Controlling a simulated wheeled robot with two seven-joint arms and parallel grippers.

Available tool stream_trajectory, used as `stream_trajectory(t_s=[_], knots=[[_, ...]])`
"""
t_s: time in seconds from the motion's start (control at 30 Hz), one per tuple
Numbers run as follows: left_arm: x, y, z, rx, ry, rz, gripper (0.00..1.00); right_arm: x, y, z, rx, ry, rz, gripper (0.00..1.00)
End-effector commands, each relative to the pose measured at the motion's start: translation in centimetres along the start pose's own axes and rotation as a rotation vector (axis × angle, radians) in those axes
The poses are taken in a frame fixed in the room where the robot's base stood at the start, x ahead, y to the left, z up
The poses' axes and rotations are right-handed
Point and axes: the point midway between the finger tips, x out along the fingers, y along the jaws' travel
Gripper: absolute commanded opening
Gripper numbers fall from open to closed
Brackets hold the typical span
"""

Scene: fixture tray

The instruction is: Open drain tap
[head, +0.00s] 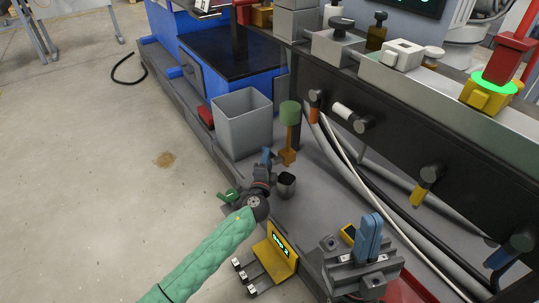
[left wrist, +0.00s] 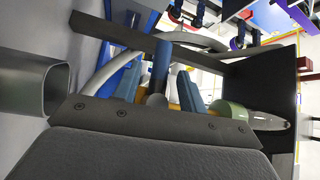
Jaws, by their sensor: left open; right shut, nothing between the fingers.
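Several taps stick out from the dark panel on the right in the head view: one orange (head: 315,105), one white (head: 345,113), one yellow (head: 425,186) and one blue (head: 511,250). I cannot tell which one is the drain tap. My left gripper (head: 266,164), at the end of the green-sleeved arm, is open near a small dark cup (head: 286,184) and left of the panel. It is apart from these taps. In the left wrist view a blue rod-like handle (left wrist: 161,65) shows beyond the near dark finger, which hides its lower part.
A grey bin (head: 242,123) and an orange post with a green top (head: 289,114) stand behind my left gripper. Hoses run below the panel.

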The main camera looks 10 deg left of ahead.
Motion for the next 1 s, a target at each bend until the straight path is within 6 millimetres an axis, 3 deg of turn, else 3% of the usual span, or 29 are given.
stream_trajectory(t_s=[0.3, 0.67, 0.9, 1.0], knots=[[2.9, 0.0, 0.0, 0.000, 0.000, 0.000, 0.41, -1.4, 0.0, 0.2, -0.003, -0.031, 0.003, 0.00], [3.3, 0.0, 0.0, 0.000, 0.000, 0.001, 0.41, -1.6, 0.0, 0.2, -0.003, -0.037, 0.003, 0.00], [3.3, 0.0, 0.0, 0.000, 0.000, 0.001, 0.00, -1.5, 0.1, 0.2, -0.004, -0.034, 0.002, 0.00], [3.3, 0.0, 0.0, 0.000, 0.000, 0.001, 0.00, -1.5, 0.1, 0.2, -0.004, -0.034, 0.003, 0.00]])
